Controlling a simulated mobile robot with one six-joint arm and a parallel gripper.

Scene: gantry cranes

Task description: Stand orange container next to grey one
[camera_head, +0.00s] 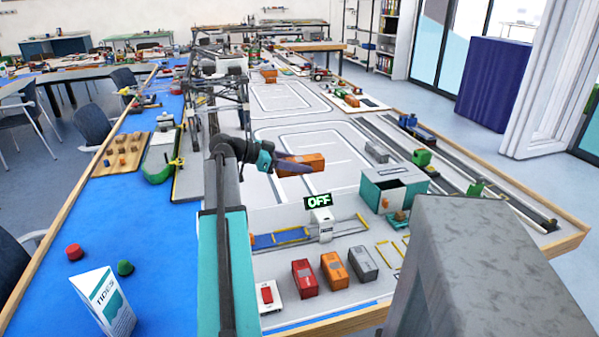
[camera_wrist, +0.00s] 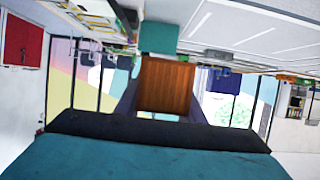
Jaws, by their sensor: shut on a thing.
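My gripper (camera_head: 298,168) is shut on an orange container (camera_head: 309,161), held above the white track board near the middle of the head view. In the wrist view the orange container (camera_wrist: 166,85) fills the space between the dark fingers. One grey container (camera_head: 362,263) stands at the front of the board, in a row with a second orange container (camera_head: 334,270) and a red container (camera_head: 304,277). Another grey container (camera_head: 377,152) lies on the board to the right of my gripper, apart from the held container.
A teal-and-grey shed (camera_head: 392,187) stands right of my gripper. A red-button box (camera_head: 269,296) is at the front. Open white board lies around the farther grey container.

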